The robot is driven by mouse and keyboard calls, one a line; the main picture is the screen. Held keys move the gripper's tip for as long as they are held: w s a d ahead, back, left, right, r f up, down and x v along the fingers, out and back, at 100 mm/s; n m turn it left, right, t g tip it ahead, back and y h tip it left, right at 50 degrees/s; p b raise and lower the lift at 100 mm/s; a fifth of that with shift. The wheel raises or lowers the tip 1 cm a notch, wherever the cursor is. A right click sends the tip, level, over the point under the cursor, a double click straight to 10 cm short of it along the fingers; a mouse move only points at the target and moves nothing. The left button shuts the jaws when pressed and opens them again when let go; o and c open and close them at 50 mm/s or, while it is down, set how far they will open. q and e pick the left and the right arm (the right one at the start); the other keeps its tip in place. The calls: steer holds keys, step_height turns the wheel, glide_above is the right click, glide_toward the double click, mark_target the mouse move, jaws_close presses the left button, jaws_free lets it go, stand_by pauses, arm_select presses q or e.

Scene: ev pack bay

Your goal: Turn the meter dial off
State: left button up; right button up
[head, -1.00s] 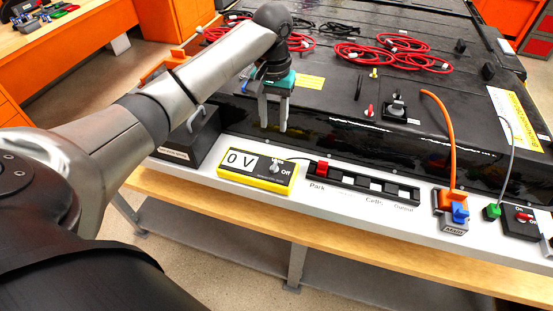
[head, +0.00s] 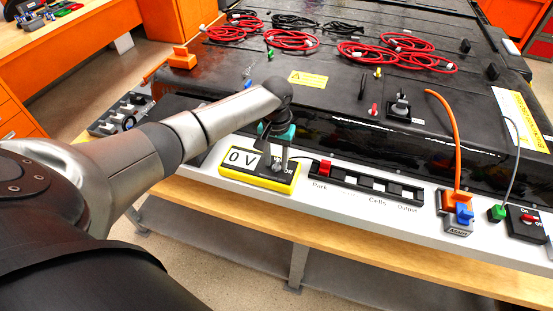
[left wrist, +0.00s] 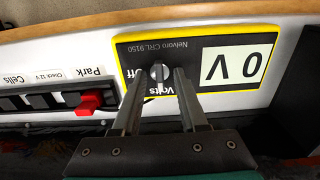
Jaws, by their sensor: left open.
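The yellow-rimmed meter (head: 258,176) lies on the white front ledge of the pack, its display reading 0 V. It also shows in the left wrist view (left wrist: 198,62), upside down, with the labels Volts and Off. Its grey dial (left wrist: 159,73) sits between the labels, its mark pointing roughly to Volts. My left gripper (head: 277,164) is over the dial in the head view. In the left wrist view its two fingers (left wrist: 157,84) are open, one on each side of the dial; contact cannot be told. My right gripper is not in view.
A slotted strip (head: 365,185) with a red Park piece (head: 325,167) lies just right of the meter. Further right are an orange cable plug (head: 456,200), a green plug (head: 497,212) and a switch box (head: 525,222). Red cable coils lie on the black pack.

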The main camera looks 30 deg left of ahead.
arm_select(q)
jaws_close()
stand_by(0.6)
